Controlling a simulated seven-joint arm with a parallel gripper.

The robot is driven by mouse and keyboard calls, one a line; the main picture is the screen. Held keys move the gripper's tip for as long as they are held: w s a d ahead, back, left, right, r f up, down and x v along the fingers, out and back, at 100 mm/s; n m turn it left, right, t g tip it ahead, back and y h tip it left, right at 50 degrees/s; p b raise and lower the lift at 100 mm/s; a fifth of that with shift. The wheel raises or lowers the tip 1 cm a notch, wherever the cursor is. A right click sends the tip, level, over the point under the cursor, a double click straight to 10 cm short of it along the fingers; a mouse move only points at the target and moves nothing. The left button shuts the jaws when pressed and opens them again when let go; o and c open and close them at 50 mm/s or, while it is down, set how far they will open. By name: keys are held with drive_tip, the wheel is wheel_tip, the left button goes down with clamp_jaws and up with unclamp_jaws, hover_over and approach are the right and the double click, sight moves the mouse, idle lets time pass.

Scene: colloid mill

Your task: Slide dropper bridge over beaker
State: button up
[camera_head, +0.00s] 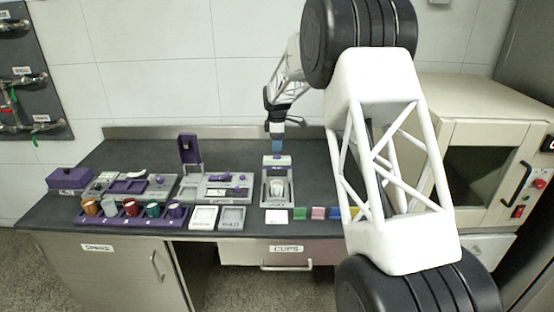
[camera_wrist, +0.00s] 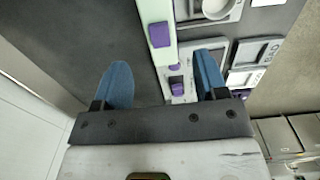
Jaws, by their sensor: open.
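A small grey station (camera_head: 265,190) stands near the middle of the bench in the head view. A white, rounded vessel, probably the beaker (camera_head: 277,187), sits inside its frame. My gripper (camera_head: 277,148) points down just above and behind this bridge. In the wrist view, my gripper (camera_wrist: 162,82) is open, its blue fingers wide apart. A purple knob (camera_wrist: 177,86) shows between the fingers, nearer the right one. Whether a finger touches the bridge cannot be told.
Left of the station are a grey device with an upright purple lid (camera_head: 189,150), a purple rack of coloured cups (camera_head: 132,216) and two shallow trays (camera_head: 231,218). Small coloured blocks (camera_head: 318,213) lie to the right. A cream oven (camera_head: 490,150) stands at the far right.

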sight(277, 156)
drive_tip(key=shift+f, duration=0.1)
drive_tip(key=shift+f, duration=3.8)
clamp_jaws()
drive_tip(key=s, duration=0.9)
drive_tip(key=shift+s, duration=0.25)
unclamp_jaws()
